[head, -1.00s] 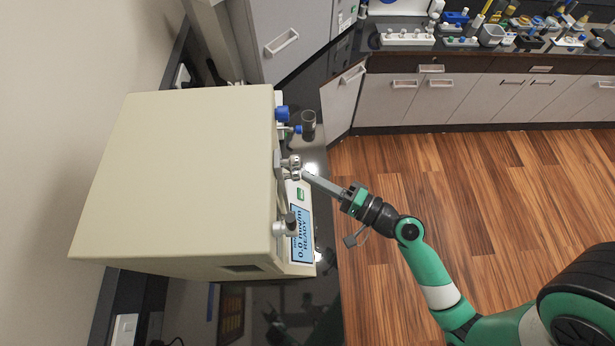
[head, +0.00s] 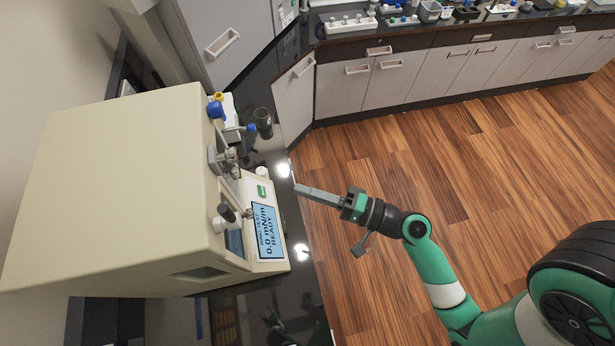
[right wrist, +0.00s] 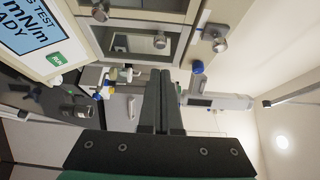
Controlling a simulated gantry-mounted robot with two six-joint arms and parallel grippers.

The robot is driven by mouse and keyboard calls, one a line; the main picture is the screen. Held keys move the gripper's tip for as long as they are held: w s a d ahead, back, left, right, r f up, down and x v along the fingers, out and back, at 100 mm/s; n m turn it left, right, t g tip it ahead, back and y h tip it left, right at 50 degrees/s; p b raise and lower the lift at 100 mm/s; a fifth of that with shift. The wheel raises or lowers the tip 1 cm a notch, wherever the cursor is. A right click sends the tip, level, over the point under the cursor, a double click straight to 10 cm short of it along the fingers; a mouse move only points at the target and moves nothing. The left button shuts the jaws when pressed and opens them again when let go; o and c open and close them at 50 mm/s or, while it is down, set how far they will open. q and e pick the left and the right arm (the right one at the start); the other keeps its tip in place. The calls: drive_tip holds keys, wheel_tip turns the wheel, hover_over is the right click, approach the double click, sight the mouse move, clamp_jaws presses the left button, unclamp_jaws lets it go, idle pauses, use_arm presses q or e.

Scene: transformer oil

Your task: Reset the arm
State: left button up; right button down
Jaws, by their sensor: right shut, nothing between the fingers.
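My right gripper (head: 299,188) is in the middle of the head view, its long grey fingers pressed together and empty. It is in front of the beige test instrument (head: 115,170), apart from it, near the edge of the dark bench. The instrument's display (head: 268,231) reads READY, with a green button (head: 262,191) above it. My left gripper does not show.
A small dark cylinder (head: 263,121) stands on the black bench (head: 290,222) beside the instrument. A back counter (head: 450,22) holds several racks and vessels. Wooden floor (head: 480,170) lies open to the right of the bench.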

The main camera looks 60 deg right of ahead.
drive_tip(key=shift+s, duration=0.55)
